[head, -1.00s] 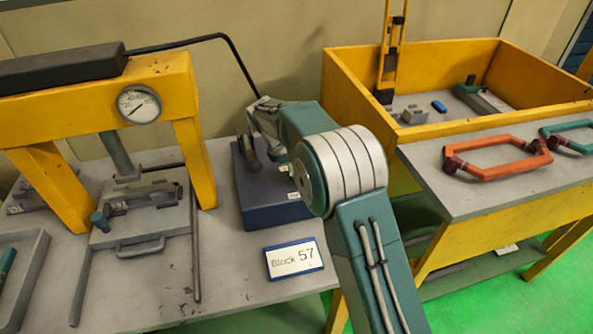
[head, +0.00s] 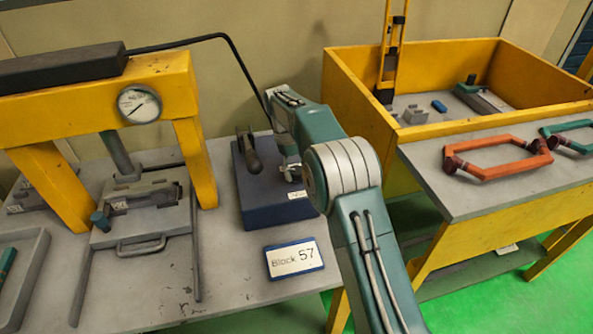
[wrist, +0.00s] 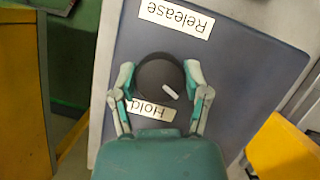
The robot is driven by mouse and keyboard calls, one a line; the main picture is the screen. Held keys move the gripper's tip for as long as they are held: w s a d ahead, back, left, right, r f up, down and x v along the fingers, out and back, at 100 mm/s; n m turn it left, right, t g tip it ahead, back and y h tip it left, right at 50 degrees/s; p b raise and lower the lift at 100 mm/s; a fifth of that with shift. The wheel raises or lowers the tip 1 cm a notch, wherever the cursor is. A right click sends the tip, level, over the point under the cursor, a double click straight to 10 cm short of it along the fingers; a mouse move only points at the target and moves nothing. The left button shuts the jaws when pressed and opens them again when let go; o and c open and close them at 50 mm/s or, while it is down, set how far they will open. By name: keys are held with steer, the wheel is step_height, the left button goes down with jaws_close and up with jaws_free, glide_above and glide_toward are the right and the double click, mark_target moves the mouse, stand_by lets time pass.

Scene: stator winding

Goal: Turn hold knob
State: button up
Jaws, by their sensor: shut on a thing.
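The hold knob (wrist: 160,77) is a round dark knob with a white pointer mark, on a blue-grey panel (wrist: 235,60). In the wrist view the pointer is aimed to the lower right. A "Hold" label (wrist: 152,108) lies just beside the knob, partly covered by it and by my gripper. My gripper (wrist: 160,84) has one finger on each side of the knob and is shut on it. In the head view the panel is the top of a blue box (head: 270,212) on the bench, and my arm hides the knob.
A "Release" label (wrist: 175,17) is farther along the panel. A dark lever (head: 250,153) stands on the box, left of my arm. The yellow press frame (head: 190,95) is to the left, and a yellow bin (head: 355,105) to the right. A "Block 57" sign (head: 294,259) lies in front.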

steer(key=m+y, duration=0.1)
steer(key=m, duration=0.2)
steer(key=m+y, duration=0.1)
steer(key=m, duration=0.2)
steer(key=shift+w+m+g+y, duration=0.1)
steer(key=shift+m+g+y, duration=0.2)
steer(key=m+y, duration=0.2)
steer(key=m, duration=0.4)
steer(key=shift+m, duration=0.3)
steer(key=o, duration=1.1)
steer(key=shift+a, duration=0.1)
steer(key=shift+o, duration=0.2)
steer(key=v, duration=1.1)
steer(key=shift+d+r, duration=0.25)
steer(key=shift+r, duration=0.15)
